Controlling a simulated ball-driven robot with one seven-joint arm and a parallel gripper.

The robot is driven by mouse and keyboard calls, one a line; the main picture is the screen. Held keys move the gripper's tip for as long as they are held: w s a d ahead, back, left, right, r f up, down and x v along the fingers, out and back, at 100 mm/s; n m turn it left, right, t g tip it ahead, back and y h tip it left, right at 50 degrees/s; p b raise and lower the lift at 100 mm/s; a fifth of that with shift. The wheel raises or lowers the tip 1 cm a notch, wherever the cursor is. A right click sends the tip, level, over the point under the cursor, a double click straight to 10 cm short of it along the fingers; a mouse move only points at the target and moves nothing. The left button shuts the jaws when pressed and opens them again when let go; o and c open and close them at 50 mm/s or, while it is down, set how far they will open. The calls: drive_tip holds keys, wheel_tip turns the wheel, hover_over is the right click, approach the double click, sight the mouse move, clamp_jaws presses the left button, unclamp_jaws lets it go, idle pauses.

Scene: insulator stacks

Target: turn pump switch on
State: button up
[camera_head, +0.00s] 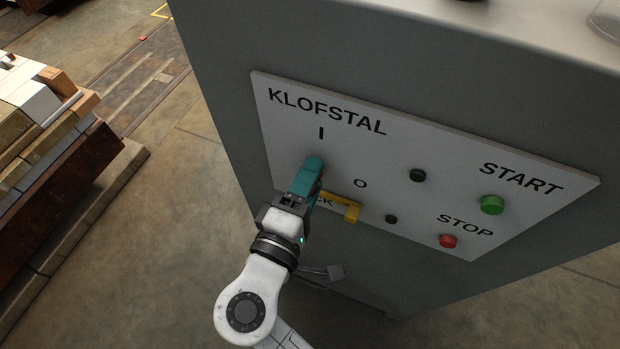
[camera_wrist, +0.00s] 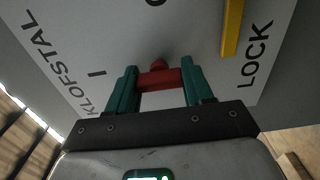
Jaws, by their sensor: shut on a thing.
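The red pump switch (camera_wrist: 160,78) sits on the white KLOFSTAL panel (camera_head: 285,95), between the two teal fingers of my gripper (camera_head: 312,172). In the wrist view my gripper (camera_wrist: 160,88) is shut on the switch, with one finger on each side. In the head view the fingers cover nearly all of the switch, with only a sliver of red beside them. The fingers lie just below the "I" mark, with the "O" mark to their right. I cannot tell the switch's exact angle.
A yellow lock lever (camera_head: 340,205) lies close to the right of my fingers. Further right are a green START button (camera_head: 492,205), a red STOP button (camera_head: 448,241) and two black knobs. Stacked boards (camera_head: 50,125) stand at the left, with open floor between.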

drive_tip(key=o, duration=1)
drive_tip(key=shift+a, duration=0.1)
drive_tip(key=shift+o, duration=0.2)
drive_tip(key=shift+s, duration=0.1)
drive_tip(key=b+v, duration=0.2)
drive_tip(key=v, duration=0.8)
drive_tip(key=shift+s+b, duration=0.3)
drive_tip(key=shift+b, duration=0.05)
drive_tip(key=shift+a, duration=0.15)
